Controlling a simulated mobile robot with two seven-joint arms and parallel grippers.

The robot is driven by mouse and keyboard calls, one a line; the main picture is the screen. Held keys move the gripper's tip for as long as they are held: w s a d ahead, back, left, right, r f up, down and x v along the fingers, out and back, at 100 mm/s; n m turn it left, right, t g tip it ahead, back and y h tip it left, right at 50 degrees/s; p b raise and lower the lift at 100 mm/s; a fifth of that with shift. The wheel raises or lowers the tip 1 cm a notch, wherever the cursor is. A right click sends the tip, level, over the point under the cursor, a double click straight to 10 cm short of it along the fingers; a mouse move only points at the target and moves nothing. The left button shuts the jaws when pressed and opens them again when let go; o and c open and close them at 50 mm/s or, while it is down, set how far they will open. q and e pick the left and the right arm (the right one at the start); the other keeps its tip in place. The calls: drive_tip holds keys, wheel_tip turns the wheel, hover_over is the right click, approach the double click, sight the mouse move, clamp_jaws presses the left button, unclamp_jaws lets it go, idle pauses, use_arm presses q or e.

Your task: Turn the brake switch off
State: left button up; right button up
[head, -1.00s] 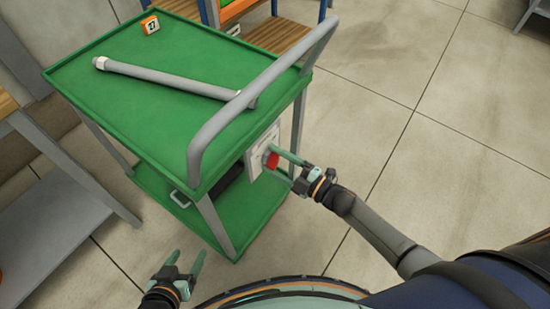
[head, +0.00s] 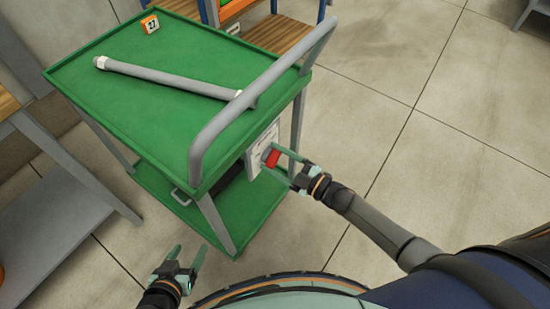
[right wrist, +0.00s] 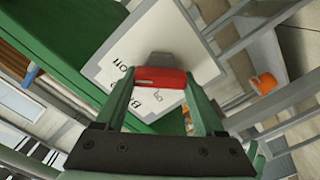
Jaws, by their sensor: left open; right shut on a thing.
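The brake switch has a red handle (head: 272,158) on a pale plate (head: 262,147) fixed to the end of the green cart (head: 165,75), below its grey push handle. The red handle also shows in the right wrist view (right wrist: 160,78), lying across between the fingertips. The plate there (right wrist: 190,50) carries printed letters, partly hidden by the gripper. My right gripper (head: 279,160) is shut on the red handle, one finger on each side. My left gripper (head: 187,256) is open and empty, low in front of the cart, apart from it.
A grey-legged bench (head: 62,215) stands at the left. Shelving (head: 275,35) stands behind the cart. The floor to the right (head: 440,150) is clear.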

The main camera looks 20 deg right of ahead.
drive_tip(key=o, duration=1.4)
drive_tip(key=shift+c, duration=0.2)
drive_tip(key=shift+s+d, duration=0.15)
drive_tip(key=shift+s, duration=0.05)
drive_tip(key=v, duration=1.2)
drive_tip(key=shift+p, duration=0.45)
